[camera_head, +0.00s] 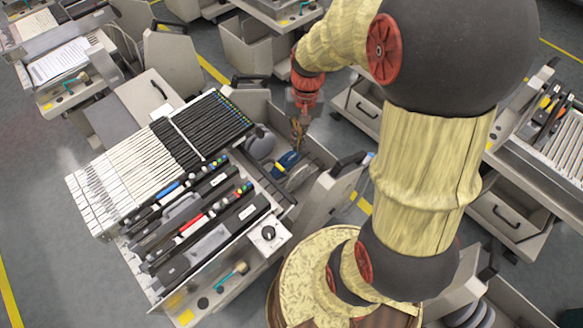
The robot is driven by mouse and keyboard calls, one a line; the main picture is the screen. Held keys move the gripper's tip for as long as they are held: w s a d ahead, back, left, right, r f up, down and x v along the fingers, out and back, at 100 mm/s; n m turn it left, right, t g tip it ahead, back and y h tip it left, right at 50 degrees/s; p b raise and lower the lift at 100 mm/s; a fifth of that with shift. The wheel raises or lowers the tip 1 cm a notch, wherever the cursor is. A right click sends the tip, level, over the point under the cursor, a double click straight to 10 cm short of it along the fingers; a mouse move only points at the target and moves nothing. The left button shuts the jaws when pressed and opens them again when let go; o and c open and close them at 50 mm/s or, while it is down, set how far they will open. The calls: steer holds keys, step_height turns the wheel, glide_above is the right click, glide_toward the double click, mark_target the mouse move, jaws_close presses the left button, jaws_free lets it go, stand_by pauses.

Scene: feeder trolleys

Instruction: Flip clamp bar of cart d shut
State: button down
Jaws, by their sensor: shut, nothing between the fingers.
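A feeder trolley (215,283) stands in the middle of the camera_head view, with rows of pale and black feeders on top. I cannot read a letter on it, so I cannot tell if it is cart d. A thin pale bar (188,138) runs across the black feeders; I cannot tell if this is the clamp bar. A small teal-handled lever (233,273) sits on the near side panel. My gripper (298,132) is shut and empty, pointing down over the trolley's far-right bin, beyond the feeders. Its fingertips are small and partly blend with the bin's contents.
The open bin holds a blue-and-yellow tool (287,162) and grey rolls (260,143). A dark-topped handle post (335,185) rises at the trolley's right. Other trolleys stand at upper left, top and right (508,215). Grey floor shows at lower left.

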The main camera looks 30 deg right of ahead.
steer(key=w+d+f+m+y, duration=0.1)
steer(key=w+d+f+m, duration=0.1)
steer(key=f, duration=0.6)
steer(key=w+d+f+m, duration=0.3)
steer(key=w+f+m, duration=0.1)
steer(key=f, duration=0.4)
steer(key=w+d+f+m+y, duration=0.1)
steer(key=w+d+f+m, duration=0.2)
steer(key=f, duration=0.5)
steer(key=shift+w+d+f+m+y+b, duration=0.2)
steer(key=shift+f+m+y+b, duration=0.1)
steer(key=shift+b, duration=0.15)
steer(key=shift+a, duration=0.1)
steer(key=s+a+f+b, duration=0.1)
steer(key=a+f+b, duration=0.2)
steer(key=a+f, duration=0.2)
steer(key=shift+a+f+b, duration=0.2)
steer(key=shift+f+b, duration=0.2)
steer(key=shift+f, duration=0.05)
steer(key=shift+r, duration=0.15)
